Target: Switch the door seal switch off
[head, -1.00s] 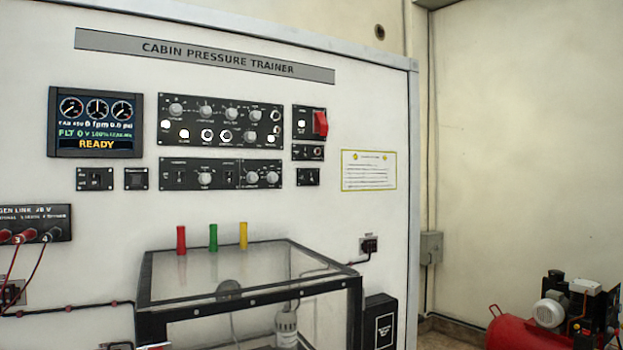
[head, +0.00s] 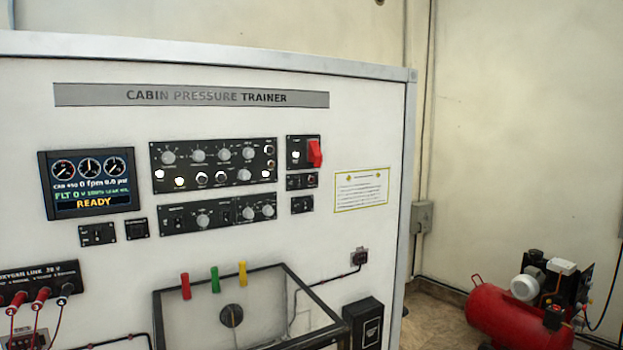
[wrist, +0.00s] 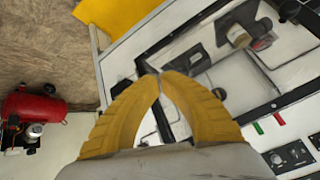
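The white Cabin Pressure Trainer panel (head: 110,170) fills the left of the head view. Small switch plates sit below the display (head: 97,234) (head: 136,229) and below the red guarded switch (head: 301,181) (head: 302,204). Toggles also show on the lower control strip (head: 178,221). Labels are too small to read, so I cannot tell which is the door seal switch or its position. My gripper (wrist: 158,76) shows only in the wrist view, its yellow fingertips together with nothing between them. Beyond it is the trainer's black-framed box, with switch plates (wrist: 292,155) at lower right.
The open-topped, black-framed box (head: 160,320) stands out below the controls, with red, green and yellow tags (head: 214,279) at its back edge. Red plugs with cables (head: 40,297) are at lower left. A red compressor (head: 495,318) stands on the floor at right.

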